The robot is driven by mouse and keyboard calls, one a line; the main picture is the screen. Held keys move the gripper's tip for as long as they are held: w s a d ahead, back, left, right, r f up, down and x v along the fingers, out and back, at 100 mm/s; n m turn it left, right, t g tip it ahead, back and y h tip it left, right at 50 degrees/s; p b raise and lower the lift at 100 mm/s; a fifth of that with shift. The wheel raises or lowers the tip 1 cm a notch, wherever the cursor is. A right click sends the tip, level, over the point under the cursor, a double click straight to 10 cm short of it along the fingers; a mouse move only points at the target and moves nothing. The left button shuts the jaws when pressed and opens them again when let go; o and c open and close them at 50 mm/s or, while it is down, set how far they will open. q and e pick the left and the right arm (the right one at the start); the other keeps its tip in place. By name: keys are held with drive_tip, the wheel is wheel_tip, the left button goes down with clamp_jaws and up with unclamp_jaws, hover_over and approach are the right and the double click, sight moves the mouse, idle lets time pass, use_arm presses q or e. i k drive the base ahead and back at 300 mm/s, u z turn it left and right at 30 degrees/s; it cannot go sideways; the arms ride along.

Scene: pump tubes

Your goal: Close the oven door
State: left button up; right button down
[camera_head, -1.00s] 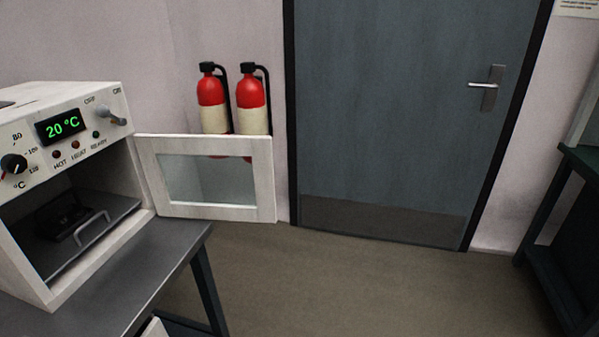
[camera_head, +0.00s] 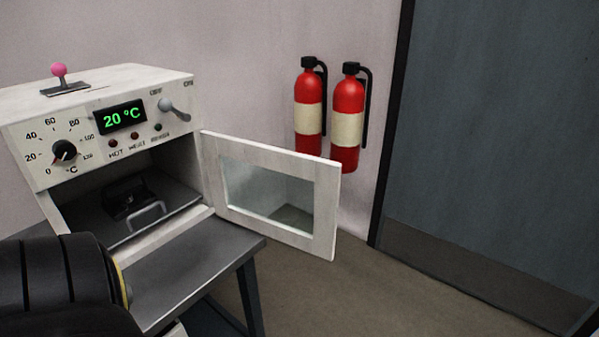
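The white oven (camera_head: 85,168) stands on a dark table at the left. Its door (camera_head: 325,205), a white frame with a glass pane, is hinged at the oven's right side and stands wide open, swung out to the right. Inside the oven is a tray with a metal handle (camera_head: 146,216) and a dark object (camera_head: 130,198) on it. The display reads 20 °C. A black rounded part, apparently of my own arm, shows at the lower left. Neither gripper's fingers are in view.
The grey table top (camera_head: 200,262) in front of the oven is mostly bare. Two red fire extinguishers (camera_head: 309,112) hang on the wall behind the oven door. A closed grey room door (camera_head: 490,130) is at the right. The floor (camera_head: 350,300) between is clear.

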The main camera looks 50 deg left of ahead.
sight(326, 174)
drive_tip(key=i, duration=2.85)
drive_tip(key=u, duration=4.25)
drive_tip(key=i, duration=1)
